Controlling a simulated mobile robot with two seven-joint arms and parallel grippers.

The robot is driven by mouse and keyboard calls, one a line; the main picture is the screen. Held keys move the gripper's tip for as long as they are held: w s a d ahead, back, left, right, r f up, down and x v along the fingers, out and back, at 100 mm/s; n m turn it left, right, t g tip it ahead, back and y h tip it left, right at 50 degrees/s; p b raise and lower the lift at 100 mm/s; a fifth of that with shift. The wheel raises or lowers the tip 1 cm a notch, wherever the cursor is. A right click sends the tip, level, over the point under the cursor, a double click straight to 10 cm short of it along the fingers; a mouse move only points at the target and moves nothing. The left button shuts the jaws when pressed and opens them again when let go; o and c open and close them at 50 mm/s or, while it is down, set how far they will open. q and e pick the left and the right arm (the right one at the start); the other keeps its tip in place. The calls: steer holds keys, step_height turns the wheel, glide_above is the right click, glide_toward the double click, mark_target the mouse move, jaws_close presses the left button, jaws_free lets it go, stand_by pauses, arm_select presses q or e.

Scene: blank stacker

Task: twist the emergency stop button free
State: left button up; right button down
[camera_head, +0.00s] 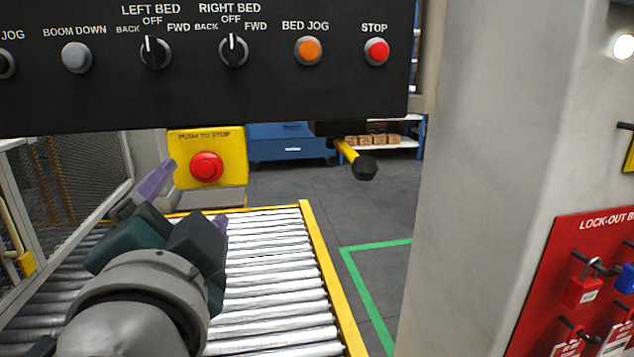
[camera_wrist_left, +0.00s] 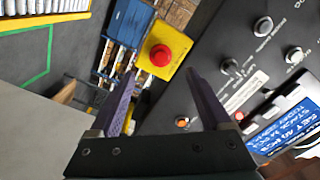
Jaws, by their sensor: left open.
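The emergency stop button (camera_head: 206,167) is a red mushroom button on a yellow box (camera_head: 240,173) marked PUSH TO STOP, below the black control panel. In the left wrist view the red button (camera_wrist_left: 160,55) sits beyond the fingertips, between their lines, on its yellow box (camera_wrist_left: 178,50). My left gripper (camera_head: 196,195) is open, with purple fingers, in front of and below the box. In the left wrist view the gripper (camera_wrist_left: 162,78) is empty, and its fingers appear apart from the button. My right gripper is not in view.
The black control panel (camera_head: 200,95) with knobs and buttons overhangs the box. A roller conveyor (camera_head: 265,265) with a yellow edge lies below. A grey column (camera_head: 490,170) and a red lock-out board (camera_head: 545,290) stand at the right. A mesh guard (camera_head: 60,190) is at the left.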

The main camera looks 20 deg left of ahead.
mark_target(205, 171)
arm_select(q)
steer(key=x, duration=0.8)
steer(key=shift+w+a, duration=0.1)
steer(key=shift+a, duration=0.1)
steer(key=shift+c, duration=0.3)
jaws_close()
